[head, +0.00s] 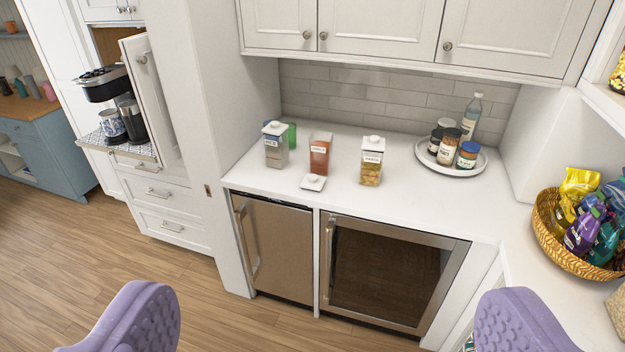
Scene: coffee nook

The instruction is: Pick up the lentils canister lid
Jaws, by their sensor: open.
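The lentils canister lid (313,182) is a white square lid with a small knob on top. It lies flat on the white counter near the front edge. The lidless canister (319,155) with orange-red contents stands just behind it; its small label is hard to read. My gripper (330,300) shows as two purple, dimpled fingers at the bottom left and bottom right. It is wide open and empty, and apart from the lid, which appears beyond and between the fingers.
A lidded canister (275,146) stands left of the open one, with a green cup (291,135) behind it. A pasta canister (371,162) stands to the right. A round tray (478,167) holds jars and a bottle. Upper cabinets (380,30) overhang the counter; a basket (560,240) stands at right.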

